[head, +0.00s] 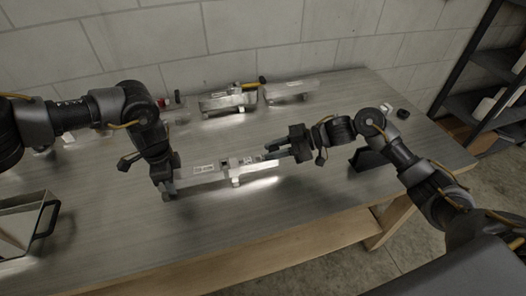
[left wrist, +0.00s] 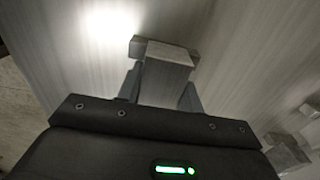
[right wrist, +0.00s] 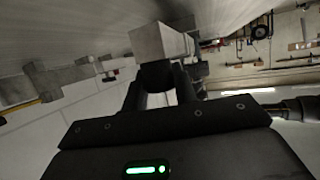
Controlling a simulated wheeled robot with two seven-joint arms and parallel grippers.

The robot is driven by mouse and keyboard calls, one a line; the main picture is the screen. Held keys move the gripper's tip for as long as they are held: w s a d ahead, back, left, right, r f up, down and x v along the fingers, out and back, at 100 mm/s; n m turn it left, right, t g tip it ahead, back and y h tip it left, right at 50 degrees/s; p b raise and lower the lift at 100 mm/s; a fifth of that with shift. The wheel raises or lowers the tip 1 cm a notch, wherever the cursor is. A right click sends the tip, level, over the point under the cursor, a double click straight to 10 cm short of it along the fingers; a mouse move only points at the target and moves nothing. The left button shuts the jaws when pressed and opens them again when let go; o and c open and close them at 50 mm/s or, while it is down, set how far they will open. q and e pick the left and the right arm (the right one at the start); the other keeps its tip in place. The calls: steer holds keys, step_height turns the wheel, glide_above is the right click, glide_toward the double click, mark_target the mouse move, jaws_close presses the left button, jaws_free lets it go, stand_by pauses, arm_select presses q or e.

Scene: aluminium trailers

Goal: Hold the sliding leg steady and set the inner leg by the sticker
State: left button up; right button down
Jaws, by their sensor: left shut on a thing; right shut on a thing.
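The aluminium sliding leg (head: 208,176) lies lengthwise over the bench, with a pale printed label on its side and a small bracket (head: 235,180) near its middle. My left gripper (head: 166,184) is shut on its left end; the left wrist view shows the square metal bar (left wrist: 165,78) between the fingers, with a crosswise block at its tip. My right gripper (head: 272,149) is shut at the right end, on the inner leg. In the right wrist view a dark end piece (right wrist: 157,75) sits between the fingers, in front of the pale bar (right wrist: 158,42). The inner leg's sticker is too small to make out.
An open metal box (head: 18,225) with a black handle stands at the left. A black stand (head: 370,160) is at the right. The front bench strip is clear.

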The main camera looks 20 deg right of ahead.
arm_select(q)
steer(key=shift+a, duration=0.1)
arm_select(e)
steer(key=shift+d, duration=0.1)
steer(key=c, duration=1.1)
jaws_free()
steer(key=v, duration=1.2)
arm_select(q)
steer(key=o, duration=1.3)
